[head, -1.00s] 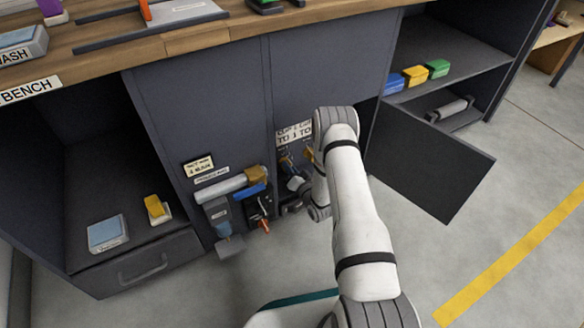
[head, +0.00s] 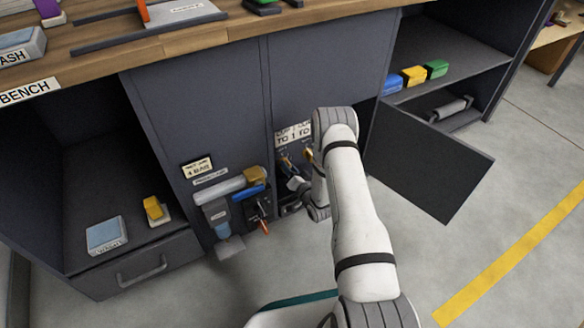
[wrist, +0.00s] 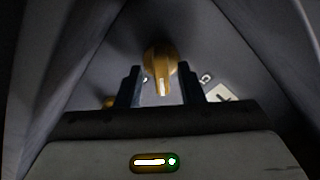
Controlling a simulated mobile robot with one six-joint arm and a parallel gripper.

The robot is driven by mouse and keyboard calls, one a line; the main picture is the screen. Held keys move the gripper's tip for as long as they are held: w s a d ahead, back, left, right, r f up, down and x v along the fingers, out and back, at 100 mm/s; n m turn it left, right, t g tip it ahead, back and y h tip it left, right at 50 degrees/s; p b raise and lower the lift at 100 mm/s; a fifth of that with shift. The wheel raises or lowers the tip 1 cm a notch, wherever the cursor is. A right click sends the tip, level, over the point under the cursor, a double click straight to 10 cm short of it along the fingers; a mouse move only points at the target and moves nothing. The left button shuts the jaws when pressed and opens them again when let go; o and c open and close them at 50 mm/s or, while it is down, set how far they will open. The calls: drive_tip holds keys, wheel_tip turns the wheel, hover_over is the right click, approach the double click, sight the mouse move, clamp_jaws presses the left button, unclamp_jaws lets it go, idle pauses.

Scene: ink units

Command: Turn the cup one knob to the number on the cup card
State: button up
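The cup card (head: 294,134) is on the grey cabinet front; its lower line reads "TO 1 TO" and its right end is hidden by my arm. My gripper (head: 291,170) is at the left part of this panel. In the wrist view a yellow knob (wrist: 160,58) with a pale pointer mark stands between my open fingers (wrist: 160,85), with a gap on each side. I cannot tell which cup number this knob bears.
A pale label (wrist: 222,97) lies right. A pipe and bottle unit (head: 220,190) is left of my gripper. An open cabinet door (head: 428,165) stands right of my arm.

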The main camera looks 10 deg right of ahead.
drive_tip(key=p+v, duration=0.2)
drive_tip(key=v, duration=0.4)
drive_tip(key=shift+s+d+r+p, duration=0.1)
drive_tip(key=shift+s+p, duration=0.2)
drive_tip(key=shift+p, duration=0.1)
drive_tip(key=shift+s+d, duration=0.15)
drive_tip(key=shift+s, duration=0.45)
drive_tip(key=shift+s, duration=0.1)
